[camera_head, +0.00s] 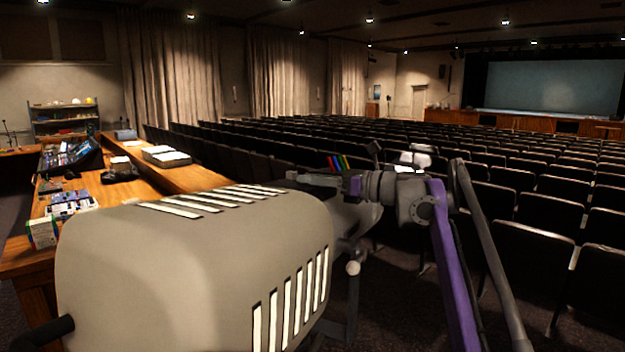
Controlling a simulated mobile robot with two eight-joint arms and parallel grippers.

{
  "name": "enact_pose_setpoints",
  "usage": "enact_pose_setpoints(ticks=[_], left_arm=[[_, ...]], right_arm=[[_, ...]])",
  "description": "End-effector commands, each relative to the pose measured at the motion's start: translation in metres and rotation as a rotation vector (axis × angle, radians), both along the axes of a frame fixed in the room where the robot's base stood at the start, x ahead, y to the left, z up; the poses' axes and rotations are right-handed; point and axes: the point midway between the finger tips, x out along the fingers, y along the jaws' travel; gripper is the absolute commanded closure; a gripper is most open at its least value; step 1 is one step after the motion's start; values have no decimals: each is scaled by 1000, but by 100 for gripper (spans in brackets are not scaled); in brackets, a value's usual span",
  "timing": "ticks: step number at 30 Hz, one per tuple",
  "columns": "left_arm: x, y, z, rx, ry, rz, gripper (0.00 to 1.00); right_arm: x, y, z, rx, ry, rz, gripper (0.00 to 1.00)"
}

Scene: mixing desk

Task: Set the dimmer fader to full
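I cannot pick out the dimmer fader for certain. A large beige lamp housing (190,260) with vent slots fills the lower left foreground. Small coloured levers (340,162) show beyond its far end. My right arm, grey and purple, rises from the lower right. Its gripper (312,180) appears to point left, just beyond the top right edge of the housing. I cannot tell whether it is open or shut, or whether it touches anything. My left gripper is not in view.
A wooden desk (165,175) at left bears a sloped console (68,155), a smaller panel (70,203), a small box (42,233) and papers (166,156). Rows of dark seats (536,217) fill the right. A black handle (45,334) juts from the housing's left side.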

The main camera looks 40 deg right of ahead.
Motion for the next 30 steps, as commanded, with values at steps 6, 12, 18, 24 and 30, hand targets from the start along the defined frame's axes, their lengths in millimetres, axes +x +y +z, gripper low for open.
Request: enact_pose_setpoints(ticks=[6,12,18,24,30], left_arm=[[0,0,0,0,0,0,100],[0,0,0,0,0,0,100],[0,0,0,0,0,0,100],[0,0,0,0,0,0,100],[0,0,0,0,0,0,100]], right_arm=[[0,0,0,0,0,0,100],[0,0,0,0,0,0,100],[0,0,0,0,0,0,100],[0,0,0,0,0,0,100],[0,0,0,0,0,0,100]])
